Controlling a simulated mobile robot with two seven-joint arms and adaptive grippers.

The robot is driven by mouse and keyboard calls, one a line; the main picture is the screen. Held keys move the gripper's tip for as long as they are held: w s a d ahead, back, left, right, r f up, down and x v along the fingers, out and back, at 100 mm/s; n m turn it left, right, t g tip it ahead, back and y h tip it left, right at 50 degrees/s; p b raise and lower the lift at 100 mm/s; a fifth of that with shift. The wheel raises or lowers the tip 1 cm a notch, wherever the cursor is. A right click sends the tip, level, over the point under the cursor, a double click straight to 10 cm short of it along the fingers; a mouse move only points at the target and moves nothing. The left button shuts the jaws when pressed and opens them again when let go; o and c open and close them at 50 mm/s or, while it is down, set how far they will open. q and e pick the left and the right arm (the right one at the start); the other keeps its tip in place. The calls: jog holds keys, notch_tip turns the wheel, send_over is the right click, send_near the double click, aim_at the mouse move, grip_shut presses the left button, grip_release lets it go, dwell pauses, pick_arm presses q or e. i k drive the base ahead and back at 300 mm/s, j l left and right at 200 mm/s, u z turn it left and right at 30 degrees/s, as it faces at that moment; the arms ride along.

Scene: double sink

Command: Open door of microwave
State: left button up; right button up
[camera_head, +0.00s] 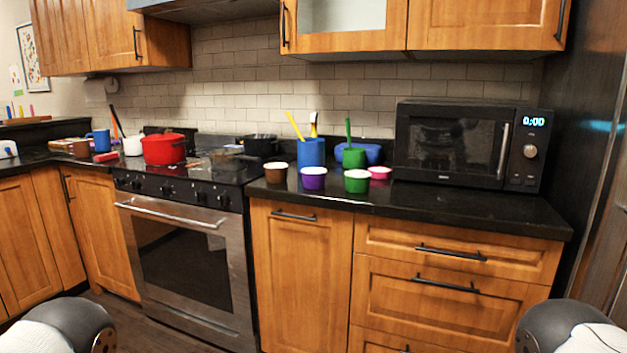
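The microwave (467,144) is black and stands on the dark counter at the right, against the tiled wall. Its door (448,146) is shut, with a dark window. A silver upright handle (503,151) is at the door's right edge. The control panel to the right of the handle has a lit display (534,121) and a round knob (530,151). Neither of my grippers shows; only rounded parts of my arms show at the bottom left and bottom right corners, well below and in front of the counter.
Several small cups, including a purple one (314,178) and a pink one (380,173), stand left of the microwave, near a blue utensil holder (312,153). A red pot (163,149) sits on the stove. The counter (470,203) before the microwave is clear. A dark refrigerator (590,130) borders the right.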

aim_at(466, 146)
jog(key=i+j, duration=0.2)
jog(key=i, duration=0.3)
jog(key=i+j+z, duration=0.1)
jog(key=i, duration=0.45)
jog(key=i+j, duration=0.35)
jog(key=i, duration=0.15)
jog(key=i+j, duration=0.2)
jog(key=i, duration=0.35)
jog(key=i+j+z, duration=0.1)
jog(key=i+j, duration=0.15)
jog(key=i, duration=0.25)
